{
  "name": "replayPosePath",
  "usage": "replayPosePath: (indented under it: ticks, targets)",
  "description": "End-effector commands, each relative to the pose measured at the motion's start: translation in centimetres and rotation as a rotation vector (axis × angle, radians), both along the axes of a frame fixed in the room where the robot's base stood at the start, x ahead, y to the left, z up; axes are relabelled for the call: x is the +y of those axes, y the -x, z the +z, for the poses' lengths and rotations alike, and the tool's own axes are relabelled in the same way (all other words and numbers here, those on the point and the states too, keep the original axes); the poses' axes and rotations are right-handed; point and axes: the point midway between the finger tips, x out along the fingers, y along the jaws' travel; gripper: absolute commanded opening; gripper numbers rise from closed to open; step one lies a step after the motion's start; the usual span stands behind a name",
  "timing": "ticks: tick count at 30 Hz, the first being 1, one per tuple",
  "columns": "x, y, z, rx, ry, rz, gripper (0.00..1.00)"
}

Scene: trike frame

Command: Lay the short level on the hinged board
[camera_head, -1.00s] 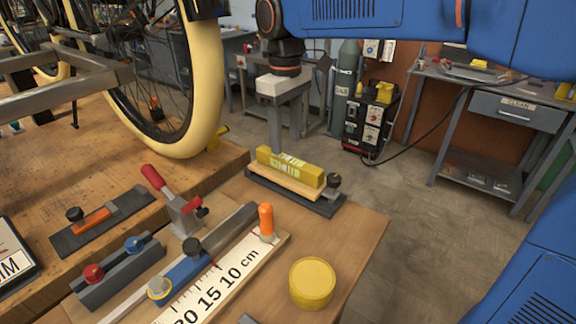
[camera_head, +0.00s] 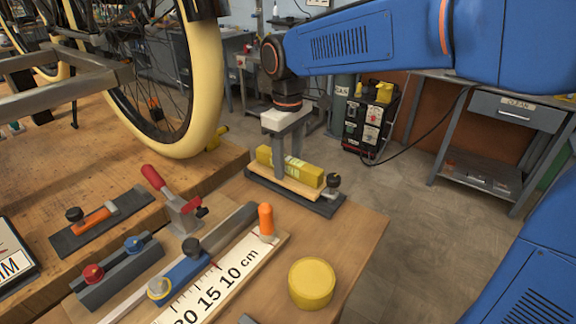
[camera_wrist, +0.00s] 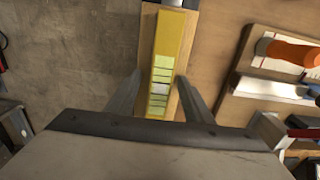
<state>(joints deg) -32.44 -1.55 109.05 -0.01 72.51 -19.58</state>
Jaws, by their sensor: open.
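The short level is a yellow bar (camera_head: 309,172) with pale green vial windows. It lies flat along a narrow wooden board (camera_head: 300,188), apparently the hinged board, on a dark base plate. In the wrist view the level (camera_wrist: 171,40) runs up the picture, along the board strip. My gripper (camera_head: 283,165) is above the level with its fingers pointing down. In the wrist view its two fingers (camera_wrist: 160,78) stand apart, one on each side of the level, with a gap visible on the left. Finger contact on the right side is unclear.
A black knob (camera_head: 333,181) sits at the base plate's right end. A yellow round tin (camera_head: 312,283), a ruler board (camera_head: 222,285) and a red-handled clamp (camera_head: 175,205) stand nearer. The bike wheel (camera_head: 205,90) rises at left. Bare wooden table lies around the tin.

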Motion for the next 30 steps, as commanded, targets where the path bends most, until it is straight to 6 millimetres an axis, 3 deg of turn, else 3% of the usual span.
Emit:
replayPosePath:
  ticks: [1,6,17,30]
  targets:
    - [0.0,0.0,0.0,0.000,0.000,0.000,0.40]
    - [0.0,0.0,0.0,0.000,0.000,0.000,0.00]
    - [0.0,-0.1,0.7,-0.003,-0.002,0.000,0.00]
    - [0.0,0.0,7.9,-0.003,-0.002,0.000,0.00]
